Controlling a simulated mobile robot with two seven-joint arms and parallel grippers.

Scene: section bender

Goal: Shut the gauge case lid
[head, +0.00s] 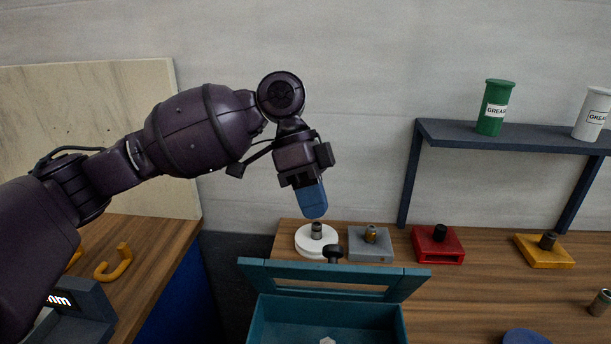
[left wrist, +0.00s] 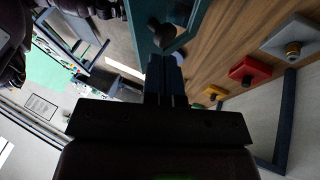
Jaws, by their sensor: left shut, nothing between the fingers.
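The teal gauge case (head: 325,316) stands at the bottom centre of the head view with its lid (head: 270,270) raised and tilted, so the inside shows. The lid has a window-like opening and a black knob (head: 333,251) on its upper edge. My left gripper (head: 314,212) points down above the lid, a little left of the knob in the picture. Its blue fingers are together and empty. In the left wrist view, the fingers (left wrist: 166,72) are just below the knob (left wrist: 163,36) in the picture; I cannot tell whether they touch. My right gripper is not in view.
On the wooden bench (head: 480,292) behind the case are a white round piece (head: 309,243), a grey block (head: 370,248), a red block (head: 438,247) and a yellow block (head: 546,253). A dark shelf (head: 510,137) holds green and white grease cans. Air above the case is clear.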

